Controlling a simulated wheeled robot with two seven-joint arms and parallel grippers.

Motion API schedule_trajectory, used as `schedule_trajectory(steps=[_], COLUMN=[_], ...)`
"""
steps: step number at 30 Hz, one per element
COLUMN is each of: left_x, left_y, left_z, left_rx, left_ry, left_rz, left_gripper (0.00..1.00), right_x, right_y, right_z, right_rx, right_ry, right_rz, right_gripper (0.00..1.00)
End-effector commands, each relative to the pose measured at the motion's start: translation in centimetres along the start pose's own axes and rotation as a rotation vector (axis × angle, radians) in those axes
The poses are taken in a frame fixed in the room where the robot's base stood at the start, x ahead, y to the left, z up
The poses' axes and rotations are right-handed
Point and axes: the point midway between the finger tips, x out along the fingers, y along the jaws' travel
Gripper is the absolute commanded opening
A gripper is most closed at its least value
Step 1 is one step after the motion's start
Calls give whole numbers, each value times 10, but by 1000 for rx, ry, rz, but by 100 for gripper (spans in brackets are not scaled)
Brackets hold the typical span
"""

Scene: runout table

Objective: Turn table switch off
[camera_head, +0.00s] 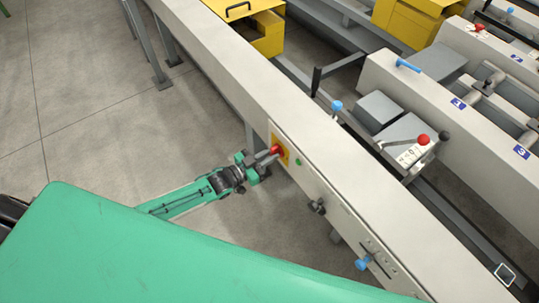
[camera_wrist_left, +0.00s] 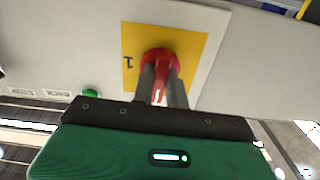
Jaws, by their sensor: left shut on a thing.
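The table switch (camera_head: 277,150) is a red rotary knob on a yellow plate, set in the grey side of the long table (camera_head: 210,42). In the left wrist view the red knob (camera_wrist_left: 158,58) sits in the middle of the yellow plate (camera_wrist_left: 196,48), with a "1" mark at its left. My left gripper (camera_head: 268,156) reaches the knob from the left in the head view. Its fingers (camera_wrist_left: 160,84) are shut on the red knob and hide part of its sides. My right gripper is not in view.
A green button (camera_head: 298,162) is beside the switch plate. Yellow housings (camera_head: 262,33) stand at the back. The floor left of the table is clear.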

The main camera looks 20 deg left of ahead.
Motion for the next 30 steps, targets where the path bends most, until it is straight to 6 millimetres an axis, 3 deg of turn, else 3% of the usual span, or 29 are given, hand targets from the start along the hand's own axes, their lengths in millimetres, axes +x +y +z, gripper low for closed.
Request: schedule_trajectory(steps=[20,21,24,30], left_x=[-1,-1,-1,0], left_y=[0,0,0,0], left_z=[2,2,1,1], left_rx=[-61,-61,-60,-59], left_ry=[-3,-3,-3,-1], left_rz=[0,0,0,0], left_gripper=[0,20,36,36], right_x=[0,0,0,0], right_y=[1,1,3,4], right_z=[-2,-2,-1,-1], right_rx=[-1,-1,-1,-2], right_ry=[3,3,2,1], right_rz=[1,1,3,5], right_gripper=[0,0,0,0])
